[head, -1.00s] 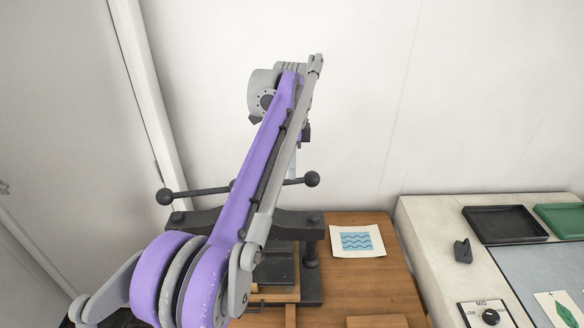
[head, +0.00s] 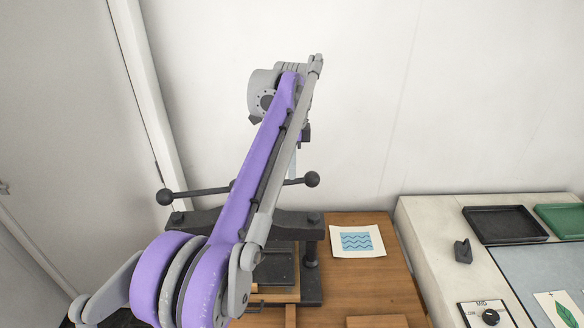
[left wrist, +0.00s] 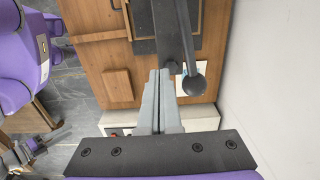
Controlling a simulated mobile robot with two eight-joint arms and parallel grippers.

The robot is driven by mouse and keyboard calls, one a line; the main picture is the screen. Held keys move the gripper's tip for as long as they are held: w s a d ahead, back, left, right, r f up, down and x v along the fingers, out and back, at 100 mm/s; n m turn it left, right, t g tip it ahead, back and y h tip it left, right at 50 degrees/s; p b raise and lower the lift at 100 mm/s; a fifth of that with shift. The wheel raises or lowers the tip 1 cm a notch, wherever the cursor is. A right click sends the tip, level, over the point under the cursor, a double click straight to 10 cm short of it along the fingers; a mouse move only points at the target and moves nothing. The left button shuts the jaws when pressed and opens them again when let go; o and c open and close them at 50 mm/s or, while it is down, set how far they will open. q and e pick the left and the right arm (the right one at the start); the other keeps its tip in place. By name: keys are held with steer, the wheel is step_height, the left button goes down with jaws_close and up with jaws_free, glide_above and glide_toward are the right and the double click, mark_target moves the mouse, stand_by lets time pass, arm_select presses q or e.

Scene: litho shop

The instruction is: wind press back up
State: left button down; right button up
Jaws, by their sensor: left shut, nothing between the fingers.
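The dark press (head: 290,222) stands on the wooden bench at centre. Its crossbeam is partly hidden by my left arm. Above it runs the long handle bar (head: 200,191) with a round knob (head: 312,179) at the right end and another (head: 165,197) at the left. The bar is nearly level, its right end a little higher. My left gripper (head: 293,162) points down just above the bar near the right knob. In the left wrist view its fingers (left wrist: 158,73) are together and empty, beside a ball knob (left wrist: 194,85), apart from it in the picture.
A print with blue waves (head: 357,241) lies on the wooden bench (head: 350,285) right of the press. A white wall is close behind the press.

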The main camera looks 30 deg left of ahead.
stand_by(0.4)
arm_select(q)
steer(key=s+a, duration=0.1)
steer(key=a, duration=0.4)
steer(key=s+a, duration=0.1)
steer(key=a, duration=0.4)
steer(key=s+a, duration=0.1)
steer(key=a, duration=0.4)
steer(key=shift+s+r, duration=0.2)
steer(key=shift+r, duration=0.2)
glide_toward(190, 192)
steer(key=w+a, duration=0.3)
steer(key=f, duration=0.4)
steer(key=s+d+f, duration=0.1)
steer(key=f, duration=0.2)
steer(key=s+f, duration=0.1)
steer(key=f, duration=0.3)
steer(key=shift+d+f+b, duration=0.15)
steer(key=shift+f+b, duration=0.15)
steer(key=shift+r, duration=0.15)
arm_select(e)
steer(key=shift+s+f, duration=0.25)
steer(key=shift+f, duration=0.05)
arm_select(q)
steer(key=shift+w, duration=0.15)
arm_select(e)
steer(key=shift+w, duration=0.1)
